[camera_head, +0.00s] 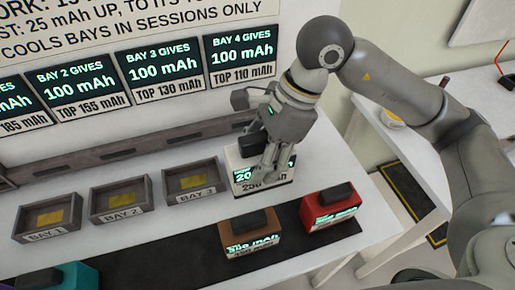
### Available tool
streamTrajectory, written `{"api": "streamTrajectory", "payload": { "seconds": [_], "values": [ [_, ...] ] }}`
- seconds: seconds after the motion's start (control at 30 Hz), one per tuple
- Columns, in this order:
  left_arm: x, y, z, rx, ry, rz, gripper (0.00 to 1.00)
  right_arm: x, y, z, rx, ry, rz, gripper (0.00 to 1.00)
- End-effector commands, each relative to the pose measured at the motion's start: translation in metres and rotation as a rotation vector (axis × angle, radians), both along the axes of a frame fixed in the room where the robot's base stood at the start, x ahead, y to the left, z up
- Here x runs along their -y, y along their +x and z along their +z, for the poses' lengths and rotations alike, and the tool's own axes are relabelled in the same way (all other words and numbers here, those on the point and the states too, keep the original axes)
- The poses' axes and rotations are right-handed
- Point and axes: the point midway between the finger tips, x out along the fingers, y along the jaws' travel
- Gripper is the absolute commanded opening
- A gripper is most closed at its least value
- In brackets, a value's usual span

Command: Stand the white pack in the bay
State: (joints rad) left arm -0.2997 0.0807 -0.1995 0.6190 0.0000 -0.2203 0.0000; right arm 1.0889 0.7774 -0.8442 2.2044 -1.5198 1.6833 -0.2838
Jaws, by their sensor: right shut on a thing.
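The white pack (242,161) has a dark block on top and a green-lit display, partly covered by my fingers. It is upright at the right end of the row of bays. My right gripper (269,165) points down and is shut on the white pack. A fourth bay does not show; the pack and gripper cover the spot right of Bay 3 (193,180). I cannot tell whether the pack is in a bay or held above one. My left gripper is not in view.
Bay 1 (50,217) and Bay 2 (121,198) show yellow pads and no packs. A brown pack (250,233), a red pack (331,209) and a teal pack (72,278) stand on the dark strip (178,256) in front. Wall signs (161,67) hang behind.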

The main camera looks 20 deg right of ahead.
Motion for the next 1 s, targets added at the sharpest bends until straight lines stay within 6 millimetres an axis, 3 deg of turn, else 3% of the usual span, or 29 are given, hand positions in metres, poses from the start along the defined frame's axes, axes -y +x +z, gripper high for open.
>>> {"api": "streamTrajectory", "payload": {
  "seconds": [0.17, 0.47, 0.6, 0.73, 1.0],
  "values": [
    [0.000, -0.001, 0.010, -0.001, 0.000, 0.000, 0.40, 0.008, 0.022, -0.007, -0.004, 0.001, -0.006, 0.10],
    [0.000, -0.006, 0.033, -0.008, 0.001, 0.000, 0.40, 0.029, 0.083, -0.035, -0.003, 0.002, -0.005, 0.10],
    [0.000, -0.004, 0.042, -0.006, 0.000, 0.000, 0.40, 0.037, 0.103, -0.062, -0.005, 0.000, -0.004, 0.10],
    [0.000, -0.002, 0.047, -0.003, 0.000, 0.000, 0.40, 0.041, 0.117, -0.081, -0.003, 0.000, -0.002, 0.10],
    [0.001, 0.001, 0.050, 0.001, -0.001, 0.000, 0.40, 0.045, 0.128, -0.095, 0.000, 0.002, -0.001, 0.10]
  ]
}}
